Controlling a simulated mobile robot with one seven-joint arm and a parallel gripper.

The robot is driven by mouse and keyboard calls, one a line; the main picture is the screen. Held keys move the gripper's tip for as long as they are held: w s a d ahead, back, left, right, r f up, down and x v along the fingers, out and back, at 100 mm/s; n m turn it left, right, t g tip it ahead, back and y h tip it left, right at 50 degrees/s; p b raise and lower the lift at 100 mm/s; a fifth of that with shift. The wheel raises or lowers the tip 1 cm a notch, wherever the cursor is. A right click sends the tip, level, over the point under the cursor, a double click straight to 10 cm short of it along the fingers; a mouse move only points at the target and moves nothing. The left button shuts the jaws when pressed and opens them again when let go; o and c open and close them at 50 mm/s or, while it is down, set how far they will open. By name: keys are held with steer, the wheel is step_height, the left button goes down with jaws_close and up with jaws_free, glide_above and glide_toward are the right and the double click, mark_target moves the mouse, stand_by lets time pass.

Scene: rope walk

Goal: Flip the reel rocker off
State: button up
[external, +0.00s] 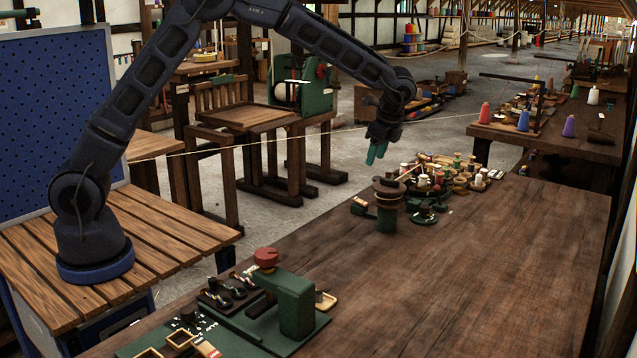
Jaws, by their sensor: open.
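A reel (389,188) with dark round flanges stands on a green post on the long wooden bench. A small green and tan part (361,204) sticks out at its left. I cannot make out a rocker switch or its position at this size. My gripper (374,154), with teal fingertips, hangs in the air above and slightly left of the reel in the picture. It is open, with nothing seen between the fingers, and appears apart from the reel.
The wooden bench (480,260) is clear at the front right. Spools and small parts (440,175) crowd behind the reel. A green machine with a red knob (265,258) stands at the near left. A thin rope (250,147) runs across behind my arm.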

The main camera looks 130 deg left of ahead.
steer(key=h, duration=0.1)
glide_toward(358, 199)
steer(key=shift+g, duration=0.4)
steer(key=x, duration=0.8)
steer(key=shift+w+d+f, duration=0.1)
steer(key=shift+w+f, duration=0.15)
steer(key=shift+w, duration=0.05)
